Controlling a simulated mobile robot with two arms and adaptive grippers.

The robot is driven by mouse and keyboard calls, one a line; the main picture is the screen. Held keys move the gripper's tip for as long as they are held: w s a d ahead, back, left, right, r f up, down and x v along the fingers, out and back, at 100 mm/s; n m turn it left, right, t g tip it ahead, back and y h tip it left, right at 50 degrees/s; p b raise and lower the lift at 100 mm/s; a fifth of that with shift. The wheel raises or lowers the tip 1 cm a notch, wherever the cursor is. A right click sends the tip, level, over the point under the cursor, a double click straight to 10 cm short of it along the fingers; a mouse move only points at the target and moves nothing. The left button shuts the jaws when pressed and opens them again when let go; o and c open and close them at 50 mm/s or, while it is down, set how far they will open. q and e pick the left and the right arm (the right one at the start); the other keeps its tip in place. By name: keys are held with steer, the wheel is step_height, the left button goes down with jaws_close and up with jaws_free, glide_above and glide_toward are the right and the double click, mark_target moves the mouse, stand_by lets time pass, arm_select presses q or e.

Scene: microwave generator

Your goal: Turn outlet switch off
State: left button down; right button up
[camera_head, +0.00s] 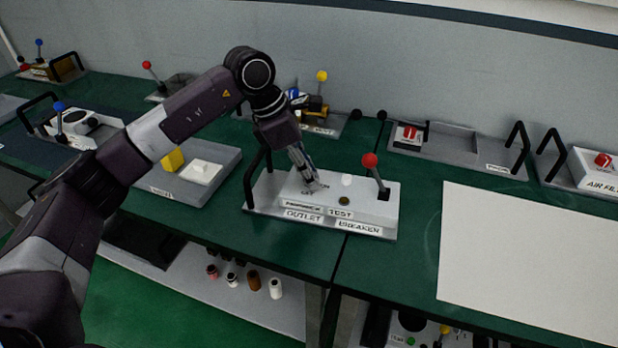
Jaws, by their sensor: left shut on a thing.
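The outlet breaker box (387,209) is a pale panel with labels reading "TEST", "OUTLET" and "BREAKER" on its front. It stands on the green bench with a black handle at its left. A red-knobbed lever (370,161) rises from a slot at its right side. A white button and a dark round button sit on its top. My left gripper (312,185) points down onto the left part of the box top, its fingers shut at a small part there. The fingers hide most of what they hold. My right gripper is not in view.
A blank white sheet (530,265) covers the bench at right. Panels with red switches (408,134) and black handles stand behind it. A grey tray (222,185) with yellow and white blocks is left of the box. Several small bottles (253,281) stand on the lower shelf.

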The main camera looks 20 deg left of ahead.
arm_select(q)
steer(key=m+g, duration=0.1)
steer(key=m, duration=0.3)
steer(key=shift+w+m+g+h+b, duration=0.1)
steer(key=shift+m+g+h+b, duration=0.2)
steer(key=shift+m+g+b, duration=0.1)
stand_by(0.4)
steer(key=c, duration=1.6)
jaws_free()
steer(key=v, duration=1.2)
steer(key=shift+w+r, duration=0.1)
